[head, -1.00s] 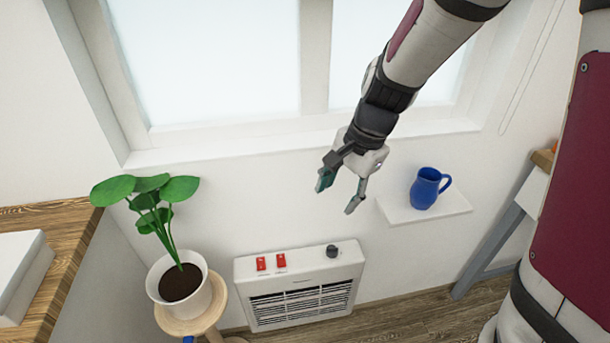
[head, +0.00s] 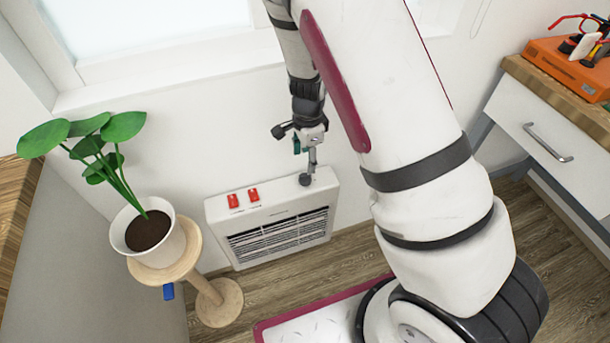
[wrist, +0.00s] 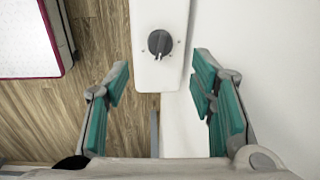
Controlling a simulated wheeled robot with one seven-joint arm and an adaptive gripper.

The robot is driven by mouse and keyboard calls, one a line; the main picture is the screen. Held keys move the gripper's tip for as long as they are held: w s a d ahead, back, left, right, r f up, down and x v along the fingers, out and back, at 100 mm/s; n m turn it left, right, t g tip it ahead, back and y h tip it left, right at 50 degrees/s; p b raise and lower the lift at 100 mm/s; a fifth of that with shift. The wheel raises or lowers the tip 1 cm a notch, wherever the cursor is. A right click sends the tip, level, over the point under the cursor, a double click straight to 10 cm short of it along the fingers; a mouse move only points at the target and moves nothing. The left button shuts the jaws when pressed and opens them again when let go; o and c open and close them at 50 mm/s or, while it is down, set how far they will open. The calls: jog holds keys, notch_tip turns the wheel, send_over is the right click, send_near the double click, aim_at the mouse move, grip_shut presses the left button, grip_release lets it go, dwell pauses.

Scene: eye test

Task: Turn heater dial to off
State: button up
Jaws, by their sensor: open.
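The white heater (head: 218,212) stands low against the wall below the window. Its dark round dial (head: 305,180) is at the right end of its top, beside my gripper's fingertips. In the wrist view the dial (wrist: 159,42) shows a light pointer mark towards the bottom of the picture, with small marks around it. My gripper (head: 308,156) is above the dial end of the heater. In the wrist view my gripper (wrist: 160,78) is open and empty, its teal-padded fingers apart on either side. The dial lies beyond the fingertips, roughly centred between them, and appears untouched.
Two red switches (head: 243,197) sit left of the dial on the heater. A potted plant (head: 150,230) on a round wooden stand (head: 190,262) is to the left. A drawer desk (head: 535,125) with an orange box (head: 570,68) is at the right. Wall is close behind the heater.

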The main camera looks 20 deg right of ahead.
aim_at(306, 175)
jog(key=f, duration=0.3)
jog(key=f+b, duration=0.1)
jog(key=f, duration=0.1)
jog(key=f+b, duration=0.1)
jog(key=f, duration=0.2)
jog(key=shift+w+f, duration=0.25)
jog(key=shift+f, duration=0.1)
jog(key=shift+c, duration=0.6)
jog(key=c, duration=1.1)
